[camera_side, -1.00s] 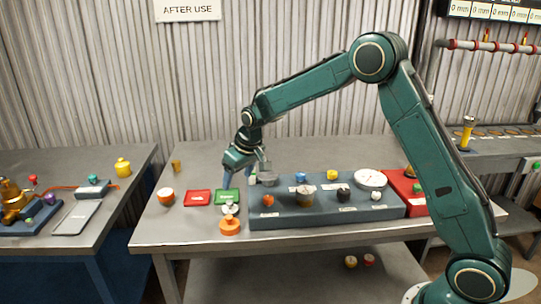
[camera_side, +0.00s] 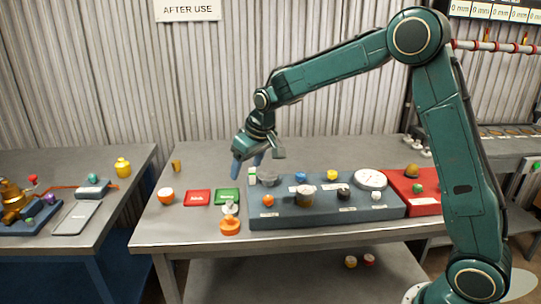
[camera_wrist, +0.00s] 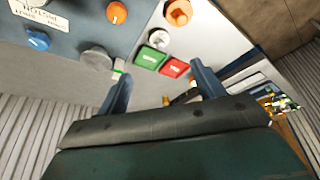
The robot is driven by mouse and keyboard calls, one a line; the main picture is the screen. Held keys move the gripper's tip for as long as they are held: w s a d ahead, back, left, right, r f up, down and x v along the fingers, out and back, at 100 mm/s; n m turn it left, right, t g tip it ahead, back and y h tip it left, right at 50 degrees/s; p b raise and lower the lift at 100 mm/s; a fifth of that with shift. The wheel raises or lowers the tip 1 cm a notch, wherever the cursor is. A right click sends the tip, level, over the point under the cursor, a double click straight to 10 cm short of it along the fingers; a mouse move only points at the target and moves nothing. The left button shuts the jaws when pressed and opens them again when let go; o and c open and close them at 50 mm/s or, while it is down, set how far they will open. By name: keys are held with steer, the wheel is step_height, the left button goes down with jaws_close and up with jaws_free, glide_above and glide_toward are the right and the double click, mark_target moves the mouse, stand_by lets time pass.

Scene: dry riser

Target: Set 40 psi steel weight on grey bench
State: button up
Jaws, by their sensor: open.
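My gripper (camera_side: 247,166) is open and empty above the grey bench (camera_side: 190,230), left of the back left corner of the blue-grey panel block. Its two blue fingers (camera_wrist: 160,76) also show in the wrist view. A round grey metal weight (camera_side: 268,179) is at that corner, just right of the fingers; it also shows in the wrist view (camera_wrist: 97,60). A second grey metal cylinder (camera_side: 305,196) stands on the block near its middle. No pressure marking is readable, so I cannot tell which is 40 psi.
The blue-grey block (camera_side: 275,222) carries coloured knobs and a white gauge (camera_side: 370,179). A red tray (camera_side: 197,197), a green tray (camera_side: 228,195), a small silver piece (camera_side: 230,208) and an orange piece (camera_side: 229,227) are left of it. The bench's front left is clear.

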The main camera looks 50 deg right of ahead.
steer(key=s+r, duration=0.7)
steer(key=s, duration=0.1)
steer(key=s+a+r+t, duration=0.1)
steer(key=s+a, duration=0.1)
steer(key=s, duration=2.4)
steer(key=shift+s+a+r, duration=0.15)
steer(key=shift+s+r, duration=0.1)
steer(key=shift+s, duration=0.15)
